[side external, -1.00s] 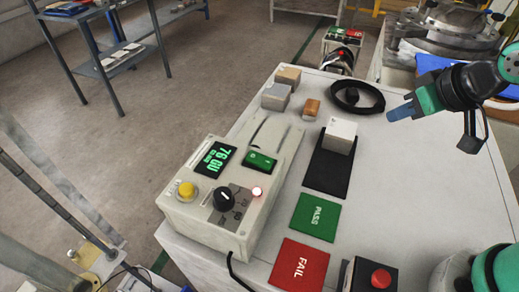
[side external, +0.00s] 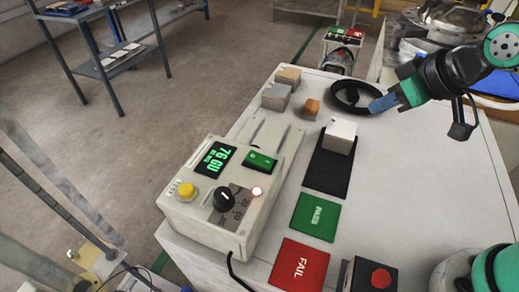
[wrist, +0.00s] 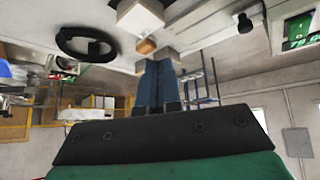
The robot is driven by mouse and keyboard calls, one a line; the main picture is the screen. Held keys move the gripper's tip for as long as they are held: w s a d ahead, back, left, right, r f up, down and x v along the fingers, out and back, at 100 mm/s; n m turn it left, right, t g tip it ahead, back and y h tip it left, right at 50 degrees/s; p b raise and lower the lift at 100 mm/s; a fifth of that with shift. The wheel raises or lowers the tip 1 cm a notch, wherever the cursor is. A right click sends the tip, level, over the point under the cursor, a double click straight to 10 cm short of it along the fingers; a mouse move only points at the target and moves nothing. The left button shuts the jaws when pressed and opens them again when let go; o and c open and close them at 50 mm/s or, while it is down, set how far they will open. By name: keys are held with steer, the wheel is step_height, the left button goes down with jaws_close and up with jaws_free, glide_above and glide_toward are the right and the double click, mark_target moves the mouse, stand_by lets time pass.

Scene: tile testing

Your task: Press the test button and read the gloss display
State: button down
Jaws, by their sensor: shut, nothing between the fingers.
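The gloss meter (side external: 225,220) is a cream box at the left of the bench. Its lit green display (side external: 217,159) reads 76 GU, with smaller text below too small to read. A yellow button (side external: 187,190) sits at its front left, beside a black knob (side external: 223,199) and a glowing light (side external: 257,191). My gripper (side external: 379,105) is shut and empty, at the far right of the bench by the black ring, well away from the meter. In the wrist view its blue fingers (wrist: 156,84) are together. The display's edge (wrist: 300,25) shows there at the upper right.
A white block stands on a black pad (side external: 326,180). Green PASS (side external: 316,217) and red FAIL (side external: 299,265) plates lie in front, near a red button (side external: 381,278). Small blocks (side external: 277,97) and a black ring (side external: 344,106) are at the back. The bench's right side is clear.

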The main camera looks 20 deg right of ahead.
steer(key=w+a+r+n+y, duration=0.2)
steer(key=a+n, duration=0.3)
steer(key=a, duration=0.3)
steer(key=w+a+r+n+y, duration=0.25)
steer(key=a+n, duration=0.25)
steer(key=a, duration=0.3)
steer(key=r+n+g+y, duration=0.2)
steer(key=n, duration=0.6)
glide_above(192, 189)
steer(key=shift+f, duration=0.25)
steer(key=shift+f, duration=0.1)
steer(key=shift+f, duration=4.35)
steer(key=shift+f, duration=0.4)
